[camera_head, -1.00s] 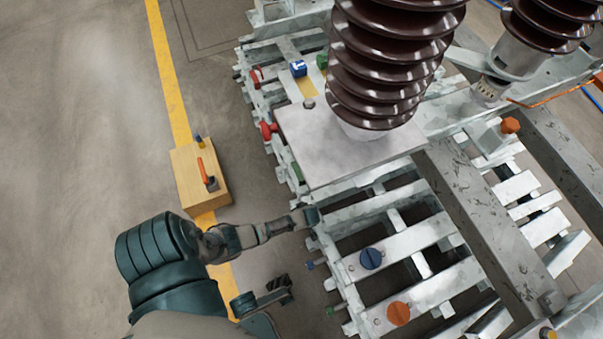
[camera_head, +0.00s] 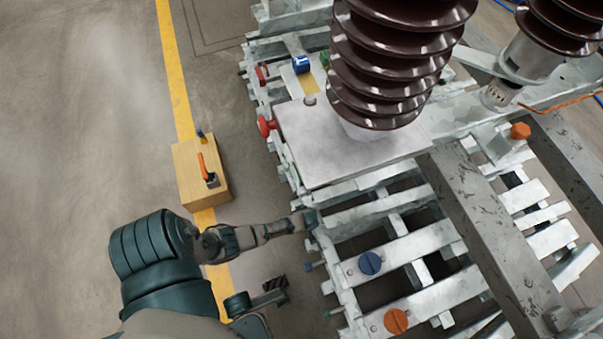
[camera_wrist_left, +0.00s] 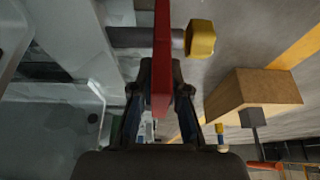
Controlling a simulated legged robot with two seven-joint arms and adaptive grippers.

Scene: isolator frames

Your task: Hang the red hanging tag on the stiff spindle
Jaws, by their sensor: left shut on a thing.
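My left gripper (camera_head: 311,218) reaches to the left edge of the metal frame. In the left wrist view my left gripper (camera_wrist_left: 162,75) is shut on the red hanging tag (camera_wrist_left: 162,40), seen edge-on as a narrow red strip. A dark grey rod with a yellow hexagonal end (camera_wrist_left: 200,38), apparently the stiff spindle, runs sideways at the tag. The tag crosses in front of the rod; I cannot tell whether it is around it or touching. In the head view the tag and this spindle cannot be made out. My right gripper is not in view.
A wooden box (camera_head: 203,175) with an orange handle stands on the floor left of the frame; it also shows in the wrist view (camera_wrist_left: 250,88). A red knob (camera_head: 266,127) sticks out further back. Large brown insulators (camera_head: 390,60) stand on the frame. Floor at left is clear.

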